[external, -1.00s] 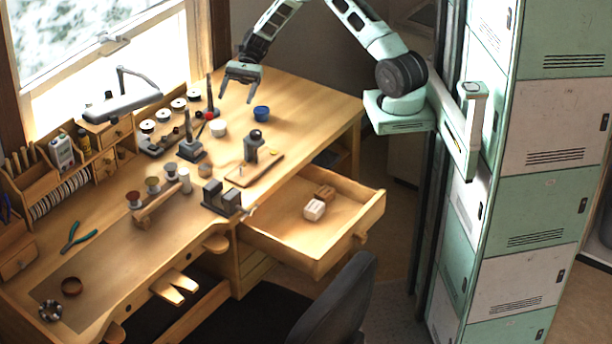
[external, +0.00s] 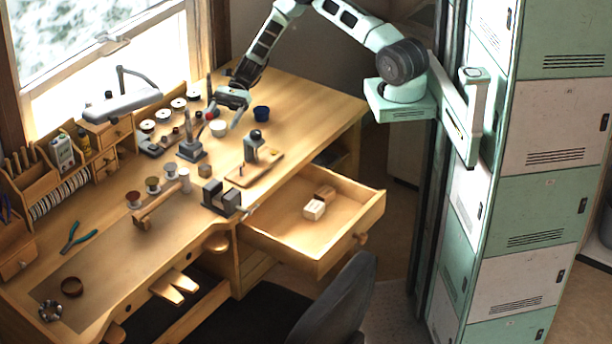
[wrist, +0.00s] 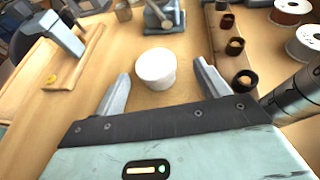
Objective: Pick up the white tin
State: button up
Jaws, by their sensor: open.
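The white tin (external: 218,129) stands upright on the wooden workbench. In the wrist view the white tin (wrist: 156,68) sits ahead of and between my two fingers, close to their tips. My gripper (external: 222,118) is open and low over the bench beside the tin. In the wrist view my gripper (wrist: 158,82) has its fingers spread with nothing between them but bench and the near part of the tin. I cannot tell whether a finger touches it.
A blue cup (external: 261,113) stands to the right of the tin. A grey metal tool (external: 191,146) stands to the left, with spools (external: 178,104) behind. A small press on a board (external: 254,150) is in front. An open drawer (external: 350,215) juts out.

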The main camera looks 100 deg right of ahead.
aim_at(219, 123)
jog(key=a+p, duration=0.1)
jog(key=w+a+p, duration=0.1)
jog(key=w+a, duration=0.1)
jog(key=shift+a+f+p, duration=0.3)
jog(key=shift+a+p, duration=0.1)
jog(key=shift+w+a+f, duration=0.25)
jog(key=shift+a+f, duration=0.1)
jog(key=shift+f, duration=0.05)
jog(key=c, duration=1.1)
